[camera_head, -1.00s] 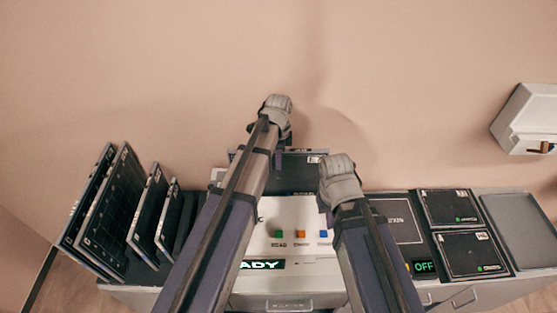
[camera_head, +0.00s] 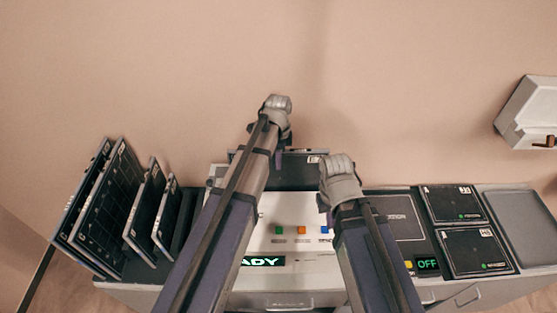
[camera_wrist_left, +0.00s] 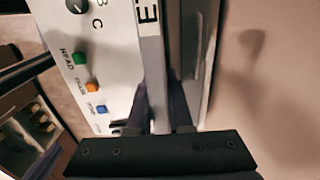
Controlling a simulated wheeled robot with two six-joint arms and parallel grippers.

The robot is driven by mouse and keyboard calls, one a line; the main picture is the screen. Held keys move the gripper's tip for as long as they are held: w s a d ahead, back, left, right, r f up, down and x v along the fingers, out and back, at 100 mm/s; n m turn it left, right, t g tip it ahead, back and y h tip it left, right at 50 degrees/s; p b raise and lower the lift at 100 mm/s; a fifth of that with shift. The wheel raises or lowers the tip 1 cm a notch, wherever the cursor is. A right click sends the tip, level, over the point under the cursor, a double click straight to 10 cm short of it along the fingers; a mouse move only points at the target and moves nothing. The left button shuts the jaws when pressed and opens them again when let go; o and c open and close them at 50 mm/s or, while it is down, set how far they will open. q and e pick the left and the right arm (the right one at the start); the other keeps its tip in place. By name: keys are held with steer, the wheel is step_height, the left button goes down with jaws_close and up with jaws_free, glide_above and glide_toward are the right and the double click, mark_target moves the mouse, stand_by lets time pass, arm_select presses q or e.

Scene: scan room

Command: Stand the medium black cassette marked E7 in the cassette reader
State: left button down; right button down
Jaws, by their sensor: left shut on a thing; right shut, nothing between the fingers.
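The black cassette (camera_head: 297,172) stands upright at the back of the white cassette reader (camera_head: 290,215), partly hidden by my left arm. In the left wrist view, its pale edge label (camera_wrist_left: 147,14) shows a letter E; the rest is cut off. My left gripper (camera_head: 283,150) is shut on the cassette at its upper edge; the fingers (camera_wrist_left: 158,112) also show around it in the wrist view. I cannot tell how deep the cassette sits in the reader. My right gripper (camera_head: 325,205) is shut and empty, in front of the cassette's right side. The reader's display ends in "ADY", its start hidden.
A rack at the left holds several upright black cassettes (camera_head: 105,205). To the right lie two flat black cassettes (camera_head: 457,204) (camera_head: 475,252), an "OFF" display (camera_head: 427,264) and an empty grey tray (camera_head: 522,220). A white box (camera_head: 530,112) hangs on the wall.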

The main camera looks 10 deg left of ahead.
arm_select(q)
steer(key=shift+f+b, duration=1.55)
steer(key=shift+f, duration=0.15)
steer(key=c, duration=0.7)
jaws_free()
steer(key=shift+c, duration=0.2)
steer(key=shift+r, duration=0.1)
step_height(320, 180, up, 8)
steer(key=p, duration=0.7)
steer(key=shift+p, duration=0.4)
step_height(320, 180, up, 6)
steer(key=p, duration=0.6)
